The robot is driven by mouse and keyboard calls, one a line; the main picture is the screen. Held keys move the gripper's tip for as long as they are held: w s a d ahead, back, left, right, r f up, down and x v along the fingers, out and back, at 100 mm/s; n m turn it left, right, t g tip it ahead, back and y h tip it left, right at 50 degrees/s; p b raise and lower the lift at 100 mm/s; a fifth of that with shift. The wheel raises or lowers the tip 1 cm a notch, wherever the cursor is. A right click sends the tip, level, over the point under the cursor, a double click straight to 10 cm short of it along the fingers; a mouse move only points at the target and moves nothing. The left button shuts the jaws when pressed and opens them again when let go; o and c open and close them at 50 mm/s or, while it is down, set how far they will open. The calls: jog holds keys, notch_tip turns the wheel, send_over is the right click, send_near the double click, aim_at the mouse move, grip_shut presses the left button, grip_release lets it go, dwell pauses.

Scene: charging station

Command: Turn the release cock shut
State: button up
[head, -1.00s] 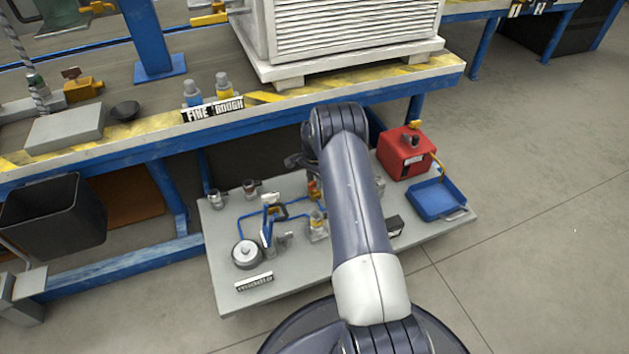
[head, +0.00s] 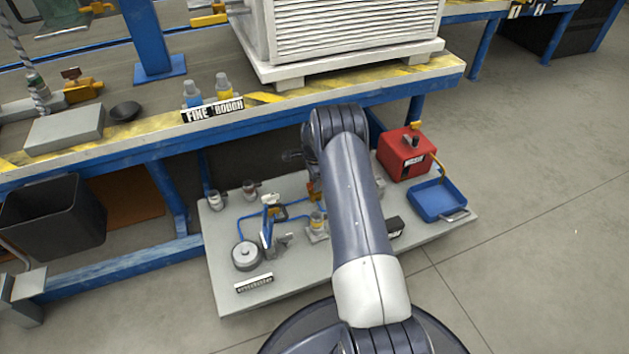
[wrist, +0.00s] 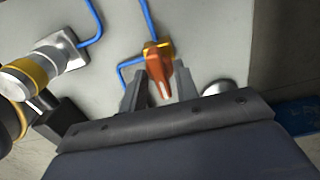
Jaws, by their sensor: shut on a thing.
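The release cock (wrist: 159,50) shows in the wrist view as a yellow body with an orange-red lever (wrist: 160,76), on a grey panel with blue pipes. My gripper (wrist: 161,72) has its two dark fingers on either side of the lever and is shut on it. In the head view my arm covers most of the cock and the gripper. Only a bit of orange (head: 311,196) shows at the arm's left edge.
The grey panel (head: 226,285) carries a round grey part (head: 246,256), blue pipes and small fittings. The workbench edge (head: 130,140) runs above and behind. A black bin (head: 50,222) stands left.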

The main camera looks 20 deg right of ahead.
jog(key=o, duration=0.6)
notch_tip(320, 180, up, 11)
jog(key=p, duration=0.4)
jog(key=shift+f, duration=0.2)
notch_tip(320, 180, down, 11)
jog(key=b, duration=0.4)
jog(key=shift+r, duration=0.2)
